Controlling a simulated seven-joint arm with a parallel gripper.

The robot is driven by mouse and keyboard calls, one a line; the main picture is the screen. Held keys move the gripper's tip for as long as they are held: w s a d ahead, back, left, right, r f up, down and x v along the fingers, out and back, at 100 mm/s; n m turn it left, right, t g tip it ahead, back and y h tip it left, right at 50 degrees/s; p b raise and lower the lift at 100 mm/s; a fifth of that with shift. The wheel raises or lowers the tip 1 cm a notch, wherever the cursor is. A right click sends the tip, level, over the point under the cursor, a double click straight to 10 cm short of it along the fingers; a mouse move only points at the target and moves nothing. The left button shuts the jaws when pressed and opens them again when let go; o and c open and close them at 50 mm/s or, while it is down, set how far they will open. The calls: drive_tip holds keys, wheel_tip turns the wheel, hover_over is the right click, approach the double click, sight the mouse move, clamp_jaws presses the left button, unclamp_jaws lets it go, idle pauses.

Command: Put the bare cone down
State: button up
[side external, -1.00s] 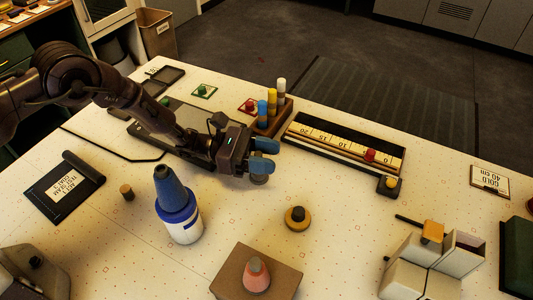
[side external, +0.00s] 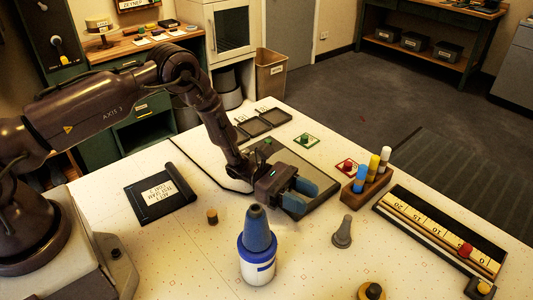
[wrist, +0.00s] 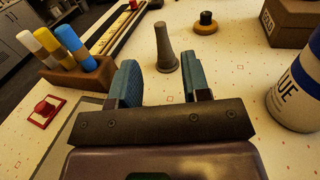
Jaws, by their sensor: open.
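The bare cone (side external: 342,232) is plain grey and stands upright on the white dotted table (side external: 310,262), wide end down. It also shows in the wrist view (wrist: 166,50), just beyond the fingertips and clear of them. My gripper (side external: 311,192) is low over the table, left of the cone in the side view, with its blue-padded fingers spread. In the wrist view the gap between the fingers (wrist: 160,80) is empty.
A white glue bottle (side external: 257,265) with a blue cone top stands in front. A wooden block (side external: 368,193) holds coloured cylinders, beside a numbered rail (side external: 440,235). A yellow disc with a black knob (side external: 372,291) lies nearby. Bare table surrounds the cone.

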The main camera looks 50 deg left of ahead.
drive_tip(key=s+a+r+m+g+y, duration=0.1)
drive_tip(key=s+r+m+g+y, duration=0.2)
drive_tip(key=s+r+m, duration=0.5)
drive_tip(key=s+r+m+g+y, duration=0.1)
drive_tip(key=r+m+g+y, duration=0.25)
drive_tip(key=r, duration=0.85)
drive_tip(key=s+a+r+m+t+y, duration=0.3)
drive_tip(key=s+a+r+m+y, duration=0.1)
drive_tip(key=s, duration=0.4)
drive_tip(key=s+a+r+m+t+y, duration=0.4)
drive_tip(key=s+a+r+m+y, duration=0.1)
drive_tip(key=s+a, duration=0.4)
drive_tip(key=shift+a+r+y, duration=0.15)
drive_tip(key=shift+r+y, duration=0.3)
drive_tip(key=shift+y, duration=0.5)
drive_tip(key=shift+s+m+t, duration=0.1)
drive_tip(key=shift+m+t, duration=0.15)
